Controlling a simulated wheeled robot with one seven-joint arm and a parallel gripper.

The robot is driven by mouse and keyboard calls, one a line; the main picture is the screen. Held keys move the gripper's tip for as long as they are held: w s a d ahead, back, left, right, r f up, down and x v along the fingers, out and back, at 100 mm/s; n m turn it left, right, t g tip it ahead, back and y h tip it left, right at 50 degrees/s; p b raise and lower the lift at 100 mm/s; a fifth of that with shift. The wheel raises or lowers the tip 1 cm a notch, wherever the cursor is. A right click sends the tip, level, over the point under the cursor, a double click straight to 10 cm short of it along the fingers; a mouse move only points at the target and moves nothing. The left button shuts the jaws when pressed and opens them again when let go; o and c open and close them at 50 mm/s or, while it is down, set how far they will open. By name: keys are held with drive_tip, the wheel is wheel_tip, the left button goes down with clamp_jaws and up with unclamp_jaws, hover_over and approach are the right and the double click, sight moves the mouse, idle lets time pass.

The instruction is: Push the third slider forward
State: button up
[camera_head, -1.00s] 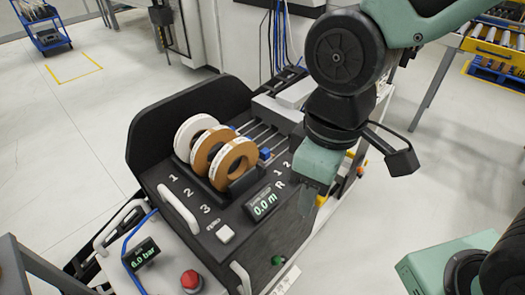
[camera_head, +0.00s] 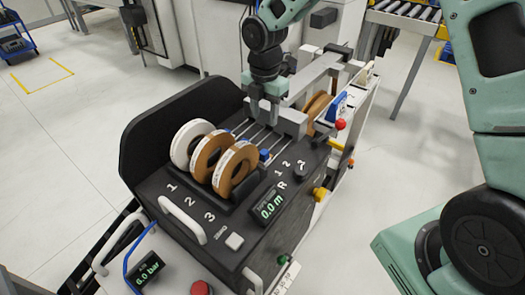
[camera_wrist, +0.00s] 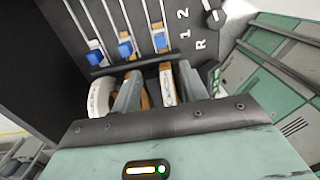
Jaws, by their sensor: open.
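Three blue sliders sit on metal rails in the wrist view: a left one (camera_wrist: 94,57), a middle one (camera_wrist: 125,48) and the third slider (camera_wrist: 160,40) at the right. In the head view, one blue slider (camera_head: 264,155) shows behind the front roll; the others are mostly hidden. My gripper (camera_head: 264,110) hangs above the far part of the rails, pointing down, empty. In the wrist view its two fingers (camera_wrist: 160,78) are apart, below the sliders in the picture, with the third slider beyond the gap. No contact with a slider is visible.
One white roll (camera_head: 186,140) and two brown-faced rolls (camera_head: 235,165) stand in a holder in front of the rails. A display (camera_head: 268,205), red button (camera_head: 200,288) and white handle (camera_head: 182,219) are nearer.

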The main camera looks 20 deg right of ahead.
sight(264, 152)
wheel_tip(264, 152, down, 15)
drive_tip(key=shift+r+p, duration=0.1)
drive_tip(key=shift+p, duration=0.65)
